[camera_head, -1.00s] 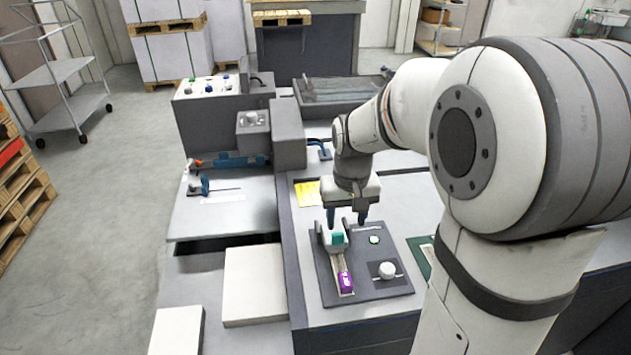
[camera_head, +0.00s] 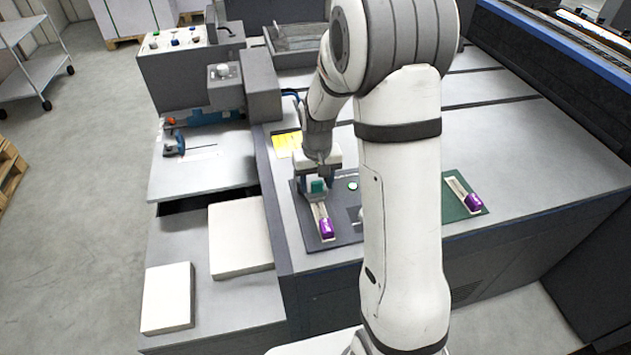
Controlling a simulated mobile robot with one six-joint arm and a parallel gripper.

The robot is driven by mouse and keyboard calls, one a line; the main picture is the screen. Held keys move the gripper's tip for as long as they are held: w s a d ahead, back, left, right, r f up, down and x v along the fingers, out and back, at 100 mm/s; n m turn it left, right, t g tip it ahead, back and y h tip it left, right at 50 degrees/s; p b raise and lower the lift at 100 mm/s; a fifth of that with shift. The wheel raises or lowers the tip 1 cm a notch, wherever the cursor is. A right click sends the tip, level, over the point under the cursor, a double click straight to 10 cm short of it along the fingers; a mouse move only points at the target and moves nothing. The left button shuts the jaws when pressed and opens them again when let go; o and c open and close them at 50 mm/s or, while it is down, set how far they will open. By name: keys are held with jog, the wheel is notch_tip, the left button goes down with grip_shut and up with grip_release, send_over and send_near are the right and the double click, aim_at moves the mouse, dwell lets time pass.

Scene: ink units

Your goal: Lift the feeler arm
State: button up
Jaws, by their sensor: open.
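A dark panel (camera_head: 349,235) lies on the grey machine top, with a pale slotted lever piece on it. A teal tab (camera_head: 318,186) is at the lever's far end and a purple block (camera_head: 326,228) at its near end. No label marks the feeler arm; this lever may be it. My gripper (camera_head: 316,188) points down over the teal tab and is open. Its fingers are close around or beside the tab; I cannot tell whether they touch it. My arm hides the right part of the panel.
A green plate (camera_head: 448,211) with a second purple block (camera_head: 474,202) lies right of my arm. A yellow note (camera_head: 287,144) is behind the panel. White pads (camera_head: 240,237) lie at front left.

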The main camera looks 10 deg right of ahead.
grip_shut()
dwell(0.6)
